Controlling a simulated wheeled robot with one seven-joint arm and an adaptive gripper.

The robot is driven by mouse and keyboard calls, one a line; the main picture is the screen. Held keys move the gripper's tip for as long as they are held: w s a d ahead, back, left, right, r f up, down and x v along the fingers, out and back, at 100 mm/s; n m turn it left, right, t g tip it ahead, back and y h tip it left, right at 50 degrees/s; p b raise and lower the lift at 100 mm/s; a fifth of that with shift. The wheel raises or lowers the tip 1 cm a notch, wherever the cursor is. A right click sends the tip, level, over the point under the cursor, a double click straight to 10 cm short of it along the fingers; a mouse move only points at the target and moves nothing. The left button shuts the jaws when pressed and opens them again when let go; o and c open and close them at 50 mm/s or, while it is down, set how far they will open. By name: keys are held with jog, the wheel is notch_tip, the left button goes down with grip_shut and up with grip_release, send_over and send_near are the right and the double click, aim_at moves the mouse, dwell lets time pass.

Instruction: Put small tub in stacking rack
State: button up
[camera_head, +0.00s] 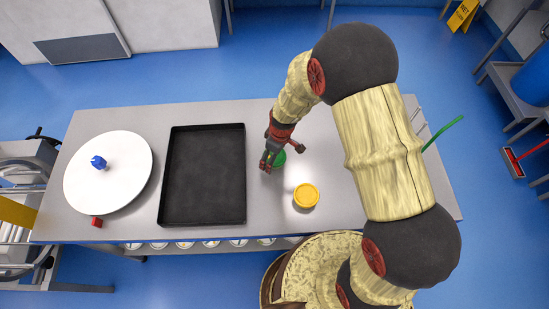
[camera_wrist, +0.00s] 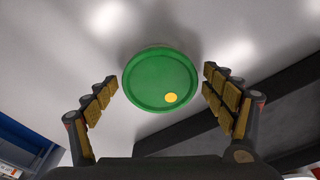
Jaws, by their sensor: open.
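A green round tub (camera_head: 280,158) stands on the metal table, partly hidden by my gripper (camera_head: 269,161) in the head view. In the wrist view the green tub (camera_wrist: 150,70) shows its round top with a yellow dot, between and beyond my two fingers (camera_wrist: 160,80). The fingers are spread apart, and no contact with the tub shows. A yellow round tub (camera_head: 306,196) stands on the table to the right and nearer the front edge. Thin wire uprights (camera_head: 418,118) at the table's right side are partly hidden by my arm; I cannot tell if they belong to the stacking rack.
A black tray (camera_head: 175,180) lies left of my gripper on the table (camera_head: 262,215). Farther left is a white disc (camera_head: 115,185) with a blue item (camera_head: 98,162); a red block (camera_head: 97,222) is by its edge. A green stick (camera_head: 443,133) rises at the right.

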jog(key=shift+c, duration=1.1)
jog(key=c, duration=1.1)
jog(key=shift+c, duration=0.5)
jog(key=shift+r, duration=0.5)
notch_tip(320, 180, up, 2)
jog(key=shift+w+r, duration=0.1)
jog(key=shift+r, duration=0.1)
jog(key=s+r, duration=0.1)
jog(key=s+d+r, duration=0.1)
jog(key=r, duration=0.1)
jog(key=s+d+r, duration=0.1)
jog(key=r, duration=0.1)
jog(key=shift+s+d+p, duration=0.2)
jog(key=shift+d+p, duration=0.05)
jog(key=shift+p, duration=0.05)
jog(key=s+d+r, duration=0.4)
jog(key=s+d, duration=0.1)
jog(key=s, duration=0.3)
jog(key=shift+s+d+r, duration=0.15)
jog(key=shift+d+r, duration=0.1)
jog(key=shift+d, duration=0.1)
